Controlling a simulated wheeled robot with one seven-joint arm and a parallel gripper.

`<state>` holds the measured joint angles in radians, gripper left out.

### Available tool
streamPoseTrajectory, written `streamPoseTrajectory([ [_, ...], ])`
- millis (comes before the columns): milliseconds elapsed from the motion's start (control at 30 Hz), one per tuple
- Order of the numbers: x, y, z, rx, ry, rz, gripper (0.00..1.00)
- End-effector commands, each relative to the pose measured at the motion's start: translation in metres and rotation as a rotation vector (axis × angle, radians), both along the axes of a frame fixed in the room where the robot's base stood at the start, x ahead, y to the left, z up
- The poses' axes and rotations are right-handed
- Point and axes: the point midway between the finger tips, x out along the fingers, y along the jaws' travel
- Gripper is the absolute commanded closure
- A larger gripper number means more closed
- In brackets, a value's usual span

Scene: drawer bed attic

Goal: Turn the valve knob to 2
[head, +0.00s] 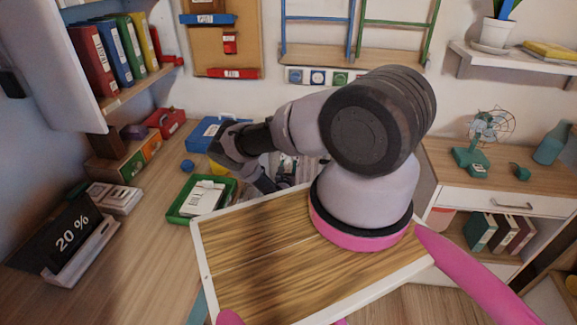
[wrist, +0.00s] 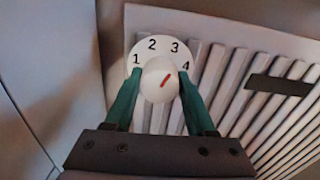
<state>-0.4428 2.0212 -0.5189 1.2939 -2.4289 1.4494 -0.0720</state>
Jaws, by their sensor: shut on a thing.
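The white valve knob (wrist: 154,88) is in the wrist view, in front of a pale round dial (wrist: 162,41) with the numbers 1 to 4 along its upper edge. The red mark on the knob points up and right, toward the side of 3 and 4; exactly which number is hard to tell. My gripper (wrist: 160,82) has one green finger on each side of the knob and is shut on it. In the head view my arm covers the middle, and neither the knob nor the fingertips can be made out.
A white ribbed radiator (wrist: 268,112) is behind and right of the knob, and a pale flat panel (wrist: 38,95) is close on the left. In the head view, a wooden desk (head: 130,240) holds a green tray (head: 176,210) and a 20 % sign (head: 70,235).

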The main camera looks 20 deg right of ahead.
Motion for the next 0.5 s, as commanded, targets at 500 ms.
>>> streamPoseTrajectory([
  [500,-0.0006,0.0008,-0.0003,-0.178,0.121,0.003,1.00],
])
